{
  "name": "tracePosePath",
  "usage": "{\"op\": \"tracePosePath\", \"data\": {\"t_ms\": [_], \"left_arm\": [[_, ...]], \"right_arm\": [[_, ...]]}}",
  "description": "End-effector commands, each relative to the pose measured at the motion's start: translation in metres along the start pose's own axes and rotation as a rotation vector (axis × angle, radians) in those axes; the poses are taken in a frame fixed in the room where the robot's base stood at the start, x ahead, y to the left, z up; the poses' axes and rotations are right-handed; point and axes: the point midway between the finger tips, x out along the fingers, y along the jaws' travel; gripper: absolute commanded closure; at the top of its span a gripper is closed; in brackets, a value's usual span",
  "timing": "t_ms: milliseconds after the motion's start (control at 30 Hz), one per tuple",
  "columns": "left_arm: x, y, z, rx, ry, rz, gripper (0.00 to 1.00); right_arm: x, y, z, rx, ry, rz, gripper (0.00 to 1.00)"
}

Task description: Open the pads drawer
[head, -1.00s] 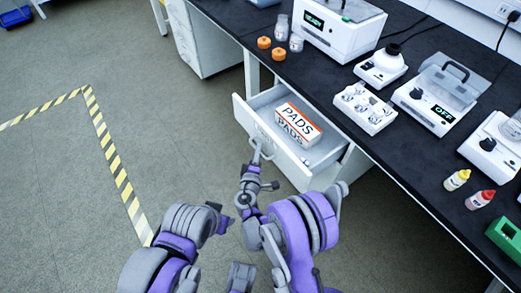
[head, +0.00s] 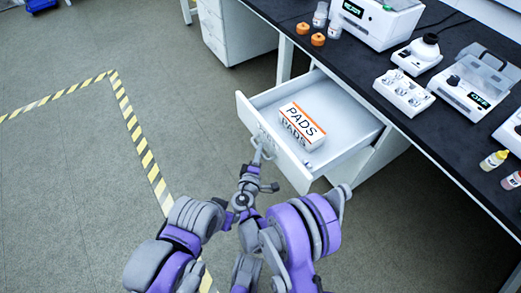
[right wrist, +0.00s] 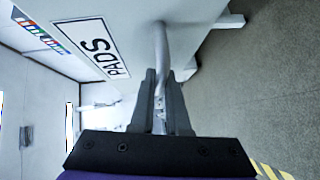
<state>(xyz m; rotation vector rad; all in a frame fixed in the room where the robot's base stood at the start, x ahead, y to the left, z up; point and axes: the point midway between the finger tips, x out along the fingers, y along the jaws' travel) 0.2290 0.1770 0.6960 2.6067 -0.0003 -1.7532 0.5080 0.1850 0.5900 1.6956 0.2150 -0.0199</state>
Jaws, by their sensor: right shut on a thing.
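The pads drawer (head: 350,128) is a white drawer under the dark bench, pulled well out. A white and orange box marked PADS (head: 302,126) lies inside it. My right gripper (head: 257,158) is shut on the drawer's handle at the front panel. In the right wrist view, the fingers (right wrist: 160,95) close around the grey bar handle (right wrist: 161,45), beside a PADS label (right wrist: 92,47) on the drawer front. I cannot make out my left gripper in either view.
The black bench top (head: 365,105) carries a white device (head: 375,20), a tray with round wells (head: 403,92), orange caps (head: 317,39) and small bottles. A white drawer cabinet (head: 238,30) stands behind. Striped floor tape (head: 140,140) runs at the left, with open floor around it.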

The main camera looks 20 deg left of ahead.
Motion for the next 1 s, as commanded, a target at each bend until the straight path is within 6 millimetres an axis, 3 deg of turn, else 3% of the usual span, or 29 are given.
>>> {"op": "tracePosePath", "data": {"t_ms": [300,333,500,1000], "left_arm": [[-0.0002,0.0,-0.0002,0.0,0.0,0.0,0.5],[-0.0002,0.0,-0.0002,0.0,0.0,0.0,0.5],[-0.0001,0.0,-0.0001,0.0,0.0,0.0,0.5],[-0.0003,0.0,-0.0001,0.0,0.0,0.0,0.5]], "right_arm": [[-0.0002,0.0005,-0.0019,-0.002,0.004,0.0,1.0],[-0.0002,0.0005,-0.0019,-0.001,0.004,0.0,0.83],[-0.0002,0.0003,-0.0013,-0.001,0.002,0.0,0.56],[-0.0003,0.0013,-0.0006,0.0,0.0,0.0,0.56]]}}
